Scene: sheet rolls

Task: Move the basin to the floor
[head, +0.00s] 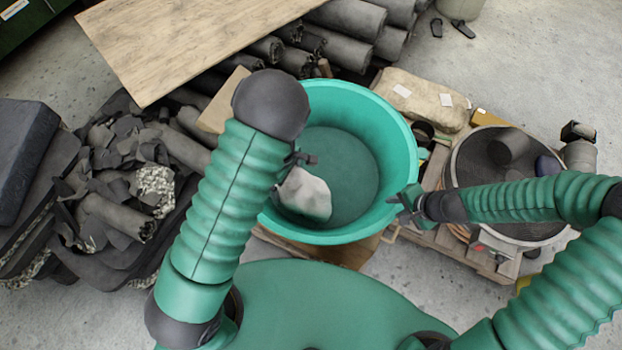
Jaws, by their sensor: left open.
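The teal round basin (350,110) is in the middle of the head view, with a pale grey lump (304,195) inside it at the lower left. It appears to rest on a wooden support (345,252), mostly hidden beneath it. My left gripper (300,160) is open and shows only partly behind my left arm, near the basin's left side. I cannot tell if it touches the rim. My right gripper (402,203) is at the basin's right rim. Its fingers are too small to tell whether they are closed on the rim. My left arm hides part of the basin's left edge.
Dark sheet scraps and rolls (125,200) are heaped at the left. Grey rolls (345,45) and a wooden board (190,40) lie at the back. A pallet (470,252) with a round dark container (470,165) stands at the right. Bare concrete floor (555,60) shows at the upper right.

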